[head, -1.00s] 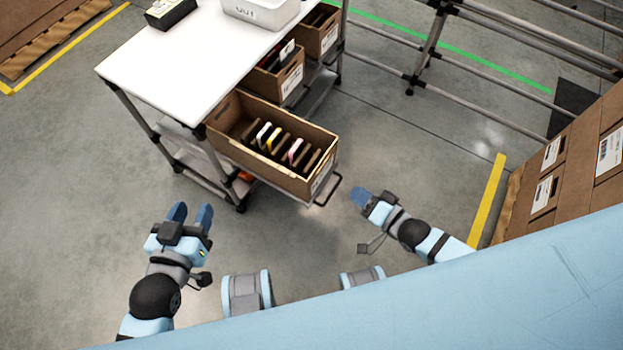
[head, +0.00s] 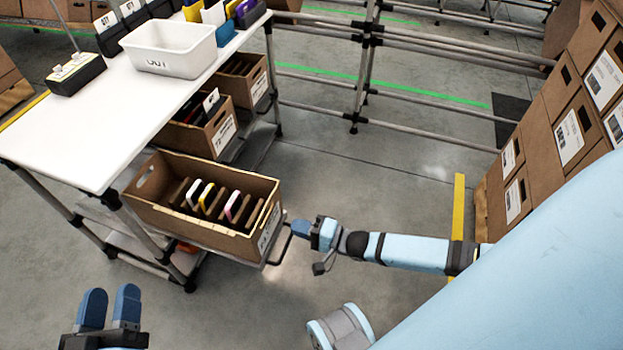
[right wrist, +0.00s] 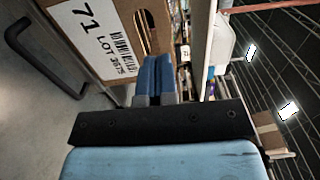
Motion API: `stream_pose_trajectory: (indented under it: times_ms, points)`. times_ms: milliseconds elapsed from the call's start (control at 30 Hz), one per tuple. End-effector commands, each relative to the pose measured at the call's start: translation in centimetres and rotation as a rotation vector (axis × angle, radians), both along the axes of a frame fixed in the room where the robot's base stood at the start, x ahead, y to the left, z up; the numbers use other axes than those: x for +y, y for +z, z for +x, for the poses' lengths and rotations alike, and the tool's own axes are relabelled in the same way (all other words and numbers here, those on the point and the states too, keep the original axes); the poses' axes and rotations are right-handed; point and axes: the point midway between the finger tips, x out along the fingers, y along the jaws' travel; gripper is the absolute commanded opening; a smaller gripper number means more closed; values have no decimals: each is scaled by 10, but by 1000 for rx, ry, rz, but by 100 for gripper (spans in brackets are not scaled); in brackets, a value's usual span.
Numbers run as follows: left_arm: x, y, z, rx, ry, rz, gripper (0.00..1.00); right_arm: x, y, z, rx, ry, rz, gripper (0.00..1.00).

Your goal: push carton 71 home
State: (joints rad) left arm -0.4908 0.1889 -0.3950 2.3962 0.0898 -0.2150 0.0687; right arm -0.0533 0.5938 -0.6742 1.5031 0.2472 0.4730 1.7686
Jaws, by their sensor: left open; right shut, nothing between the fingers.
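Carton 71 (head: 215,235) is an open brown box on a sloped shelf under the white table, its front end sticking out past the table. Thin items stand in it, with white, yellow and pink edges. In the right wrist view, its label end (right wrist: 130,14) fills the upper left, close to the fingers. My right gripper (head: 300,228) is shut and empty, just beyond the carton's front end; I cannot tell whether it touches. Its blue fingers also show in the right wrist view (right wrist: 153,76). My left gripper (head: 110,306) is open and empty, low at the left, apart from the carton.
A black metal handle bar (head: 280,245) juts out below the carton's front. Other cartons (head: 205,130) sit behind it under the white table (head: 110,120), which carries a white bin (head: 165,48). Stacked boxes (head: 545,150) stand at the right. The floor in front is clear.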

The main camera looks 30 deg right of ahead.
Motion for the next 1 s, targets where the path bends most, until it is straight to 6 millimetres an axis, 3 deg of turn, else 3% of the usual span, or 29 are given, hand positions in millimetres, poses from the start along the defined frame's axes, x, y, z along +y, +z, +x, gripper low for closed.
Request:
stream_pose_trajectory:
  times_ms: [167, 400, 1000]
  points:
    - [-5, 15, -3, -81, -20, -53, 46, 24, -2, 31, -3, 0, 1, 0]
    - [-8, 8, -2, -66, -35, -54, 46, 44, -2, 56, 1, -1, -1, 0]
    - [-8, 5, -2, -50, -39, -47, 46, 49, 0, 63, 0, -1, -1, 0]
